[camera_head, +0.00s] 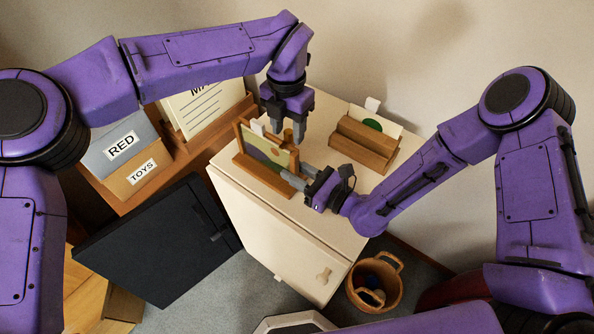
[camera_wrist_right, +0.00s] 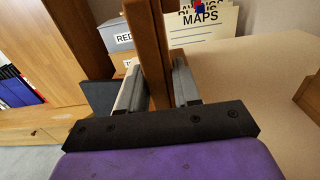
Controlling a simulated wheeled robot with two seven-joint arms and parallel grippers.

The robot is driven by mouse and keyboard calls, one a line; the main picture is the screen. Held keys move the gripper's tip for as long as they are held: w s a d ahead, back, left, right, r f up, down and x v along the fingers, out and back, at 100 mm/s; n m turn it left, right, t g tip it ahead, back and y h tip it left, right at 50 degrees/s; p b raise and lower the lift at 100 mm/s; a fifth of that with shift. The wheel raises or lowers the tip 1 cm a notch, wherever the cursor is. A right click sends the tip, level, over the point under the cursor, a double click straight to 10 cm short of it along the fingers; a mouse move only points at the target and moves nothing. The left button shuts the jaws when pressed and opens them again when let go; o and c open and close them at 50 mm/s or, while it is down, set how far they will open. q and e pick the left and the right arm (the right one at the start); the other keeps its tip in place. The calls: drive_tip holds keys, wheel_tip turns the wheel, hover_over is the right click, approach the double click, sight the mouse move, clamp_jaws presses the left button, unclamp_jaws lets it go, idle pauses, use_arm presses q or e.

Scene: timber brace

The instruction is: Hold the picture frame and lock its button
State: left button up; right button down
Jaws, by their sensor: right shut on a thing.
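The wooden picture frame (camera_head: 246,138), with a green and purple picture, stands in a wooden base on the white cabinet top. My right gripper (camera_head: 295,178) is shut on the frame's near right edge. In the right wrist view the wooden edge (camera_wrist_right: 150,62) stands between the fingers of my right gripper (camera_wrist_right: 158,88). My left gripper (camera_head: 286,128) points down from above at the frame's back side, its fingers apart. A small brown knob (camera_head: 288,136), perhaps the button, shows by its fingertips; I cannot tell whether they touch it. The frame's back is mostly hidden.
A wooden holder with a card (camera_head: 374,125) stands to the right on the cabinet top (camera_head: 330,215). Boxes marked RED (camera_head: 122,145) and TOYS (camera_head: 142,172) and a MAPS folder (camera_head: 203,103) are at left. A dark panel (camera_head: 150,245) and a basket (camera_head: 374,290) are lower.

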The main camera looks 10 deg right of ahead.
use_arm(q)
drive_tip(key=shift+r, duration=3.05)
use_arm(e)
drive_tip(key=c, duration=0.7)
unclamp_jaws()
drive_tip(key=v, duration=1.2)
drive_tip(key=shift+r, duration=0.1)
